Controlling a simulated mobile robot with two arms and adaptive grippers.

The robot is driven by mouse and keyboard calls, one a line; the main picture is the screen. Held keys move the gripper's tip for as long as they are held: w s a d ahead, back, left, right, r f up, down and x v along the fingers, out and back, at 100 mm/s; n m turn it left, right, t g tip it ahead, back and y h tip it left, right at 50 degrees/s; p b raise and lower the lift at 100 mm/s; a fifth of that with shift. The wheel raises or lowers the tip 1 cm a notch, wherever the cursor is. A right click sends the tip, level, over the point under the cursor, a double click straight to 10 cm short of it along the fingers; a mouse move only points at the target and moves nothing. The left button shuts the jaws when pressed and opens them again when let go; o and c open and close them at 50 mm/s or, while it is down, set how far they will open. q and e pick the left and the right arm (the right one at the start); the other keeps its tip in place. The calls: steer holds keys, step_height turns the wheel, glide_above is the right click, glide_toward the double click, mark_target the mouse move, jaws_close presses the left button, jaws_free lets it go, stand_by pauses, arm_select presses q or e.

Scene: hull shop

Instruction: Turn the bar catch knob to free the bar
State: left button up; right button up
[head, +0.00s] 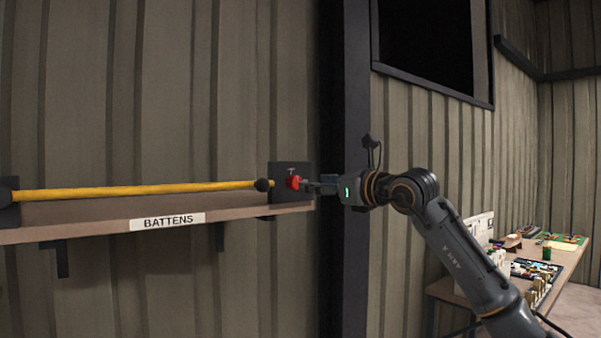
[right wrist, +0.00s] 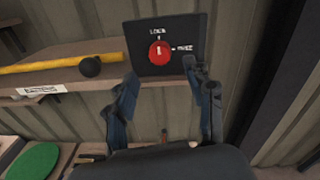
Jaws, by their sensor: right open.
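The red bar catch knob (head: 295,182) sits on a dark plate (head: 276,170) at the right end of the batten shelf. In the right wrist view the knob (right wrist: 160,52) is round, with a pale mark that seems to point up at LOCK; another label, apparently FREE, is at its right. The yellow bar (head: 140,190) lies along the shelf, its black ball end (head: 262,185) beside the plate. My right gripper (head: 312,186) is open and empty, its fingertips (right wrist: 163,76) close in front of the knob and spread to either side. Contact cannot be told. My left gripper is out of view.
The wooden shelf (head: 60,226) bears a BATTENS label (head: 167,222). A dark post (head: 346,270) stands just right of the plate, behind my right gripper. A cluttered workbench (head: 572,258) is at the far right. Space before the shelf looks clear.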

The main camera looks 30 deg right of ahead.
mark_target(298, 182)
steer(key=w, duration=0.2)
steer(key=w+p, duration=0.2)
steer(key=w, duration=0.1)
steer(key=shift+w+a+r, duration=0.1)
steer(key=shift+w+a, duration=0.2)
steer(key=shift+a, duration=0.05)
steer(key=shift+w+p, duration=0.3)
steer(key=shift+w, duration=0.15)
steer(key=shift+c, duration=0.2)
steer(key=shift+s, duration=0.1)
jaws_close()
